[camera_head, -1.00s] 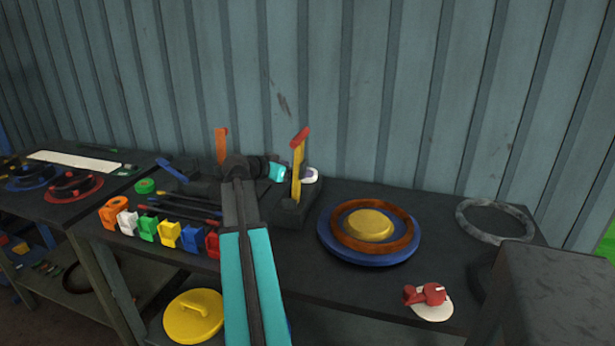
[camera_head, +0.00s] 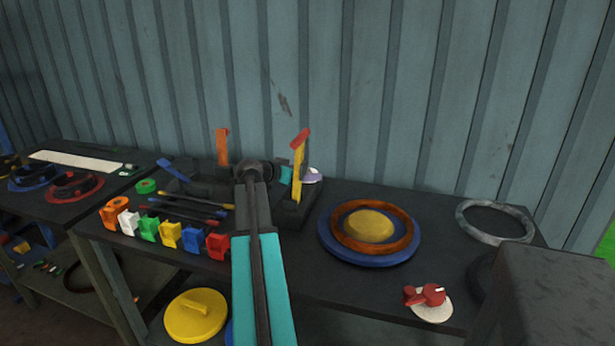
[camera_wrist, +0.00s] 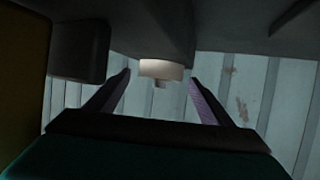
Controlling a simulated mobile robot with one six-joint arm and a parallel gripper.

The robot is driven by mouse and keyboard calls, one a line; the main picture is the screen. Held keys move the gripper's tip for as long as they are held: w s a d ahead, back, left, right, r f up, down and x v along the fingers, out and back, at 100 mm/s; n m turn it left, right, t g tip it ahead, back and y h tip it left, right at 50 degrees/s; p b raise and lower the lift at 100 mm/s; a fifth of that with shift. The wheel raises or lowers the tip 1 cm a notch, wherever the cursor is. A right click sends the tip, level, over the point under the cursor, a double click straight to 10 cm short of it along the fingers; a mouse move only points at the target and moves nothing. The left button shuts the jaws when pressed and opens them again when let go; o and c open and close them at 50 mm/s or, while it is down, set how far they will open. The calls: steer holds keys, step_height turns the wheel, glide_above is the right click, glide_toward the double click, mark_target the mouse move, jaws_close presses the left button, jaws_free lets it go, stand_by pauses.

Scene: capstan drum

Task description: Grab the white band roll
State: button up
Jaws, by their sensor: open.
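A white band roll (camera_wrist: 162,68) shows in the wrist view, just below a dark block and between my two fingers. I see a clear gap on both sides of it. In the head view a small white shape (camera_head: 313,178), likely the same roll, shows just right of the yellow upright lever, mostly hidden. My gripper (camera_wrist: 159,78) is open and empty, its fingers reaching toward the roll on either side. In the head view its turquoise body (camera_head: 286,174) is partly covered by my arm and the lever, and its fingertips are hard to make out.
The yellow lever (camera_head: 298,165) with a red top stands close beside my gripper, on a dark block. An orange lever (camera_head: 222,148) stands to the left. Coloured clips (camera_head: 170,234) line the bench's front. A blue disc (camera_head: 325,238) with a rust ring lies right.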

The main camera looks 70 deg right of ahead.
steer(key=shift+x, duration=1.5)
steer(key=c, duration=1.1)
steer(key=shift+r, duration=0.2)
steer(key=shift+r, duration=3.05)
steer(key=shift+a+r, duration=0.1)
steer(key=shift+r, duration=0.25)
steer(key=w+a, duration=0.2)
steer(key=a, duration=0.3)
steer(key=w+a+b, duration=0.1)
steer(key=w+a, duration=0.1)
steer(key=a, duration=0.4)
steer(key=w+a+b, duration=0.1)
steer(key=w+a, duration=0.1)
steer(key=a, duration=0.4)
steer(key=shift+f, duration=0.1)
steer(key=shift+d, duration=0.1)
